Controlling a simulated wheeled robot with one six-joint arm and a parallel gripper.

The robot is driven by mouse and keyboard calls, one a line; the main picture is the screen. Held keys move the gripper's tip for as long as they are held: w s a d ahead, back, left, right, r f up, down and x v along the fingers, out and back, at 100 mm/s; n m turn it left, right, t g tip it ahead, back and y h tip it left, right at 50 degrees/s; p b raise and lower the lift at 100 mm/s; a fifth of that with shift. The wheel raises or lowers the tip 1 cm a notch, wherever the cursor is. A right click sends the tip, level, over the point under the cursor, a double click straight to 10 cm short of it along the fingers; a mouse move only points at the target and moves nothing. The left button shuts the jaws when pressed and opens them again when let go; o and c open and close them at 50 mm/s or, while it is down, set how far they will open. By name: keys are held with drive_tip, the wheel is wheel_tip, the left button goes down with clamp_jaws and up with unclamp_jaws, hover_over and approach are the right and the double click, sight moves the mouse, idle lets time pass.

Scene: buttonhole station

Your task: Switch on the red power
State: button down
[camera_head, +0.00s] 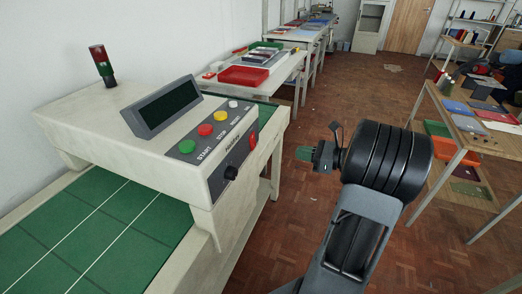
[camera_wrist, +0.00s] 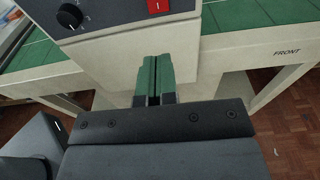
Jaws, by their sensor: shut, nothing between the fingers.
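The red power switch (camera_head: 253,141) is on the dark front face of the cream machine (camera_head: 95,118), right of a black knob (camera_head: 231,172). In the wrist view the red switch (camera_wrist: 172,6) is at the top edge, partly cut off, with a white line mark on it. My gripper (camera_head: 303,153) is in front of the machine, to the right of the switch in the head view and apart from it. In the wrist view its green-tipped fingers (camera_wrist: 155,60) are together and empty, below the switch in the picture.
The sloped panel has green (camera_head: 187,146), red and yellow buttons, a white one and a dark display (camera_head: 168,108). A red-and-green lamp (camera_head: 103,65) stands behind. Tables with a red tray (camera_head: 243,76) line the wall. Open floor (camera_head: 290,215) lies around my arm.

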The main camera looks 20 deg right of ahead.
sight(254, 145)
drive_tip(key=shift+a, duration=0.1)
drive_tip(key=x, duration=1.4)
